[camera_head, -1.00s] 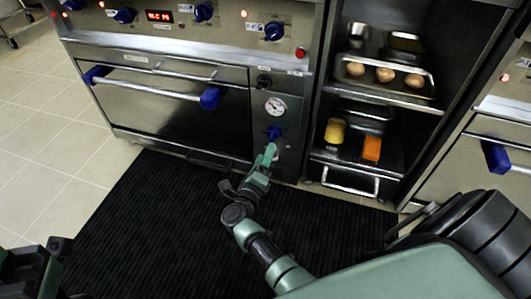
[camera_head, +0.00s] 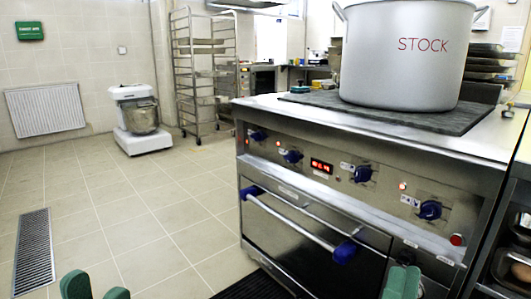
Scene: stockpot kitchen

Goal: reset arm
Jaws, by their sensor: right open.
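My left gripper (camera_head: 97,289) shows at the bottom left edge as two green fingertips with a gap between them. It is open and empty, over the tiled floor. My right gripper (camera_head: 402,282) shows at the bottom edge, right of the middle, in front of the stove's lower right front. Its green fingertips appear close together from this angle, with nothing seen held in them. The rest of both arms is below the picture.
The steel stove (camera_head: 315,215) with blue knobs and an oven handle fills the right side. A large stockpot (camera_head: 405,75) marked STOCK stands on its top. A mixer (camera_head: 140,120) and a rack (camera_head: 205,75) stand behind.

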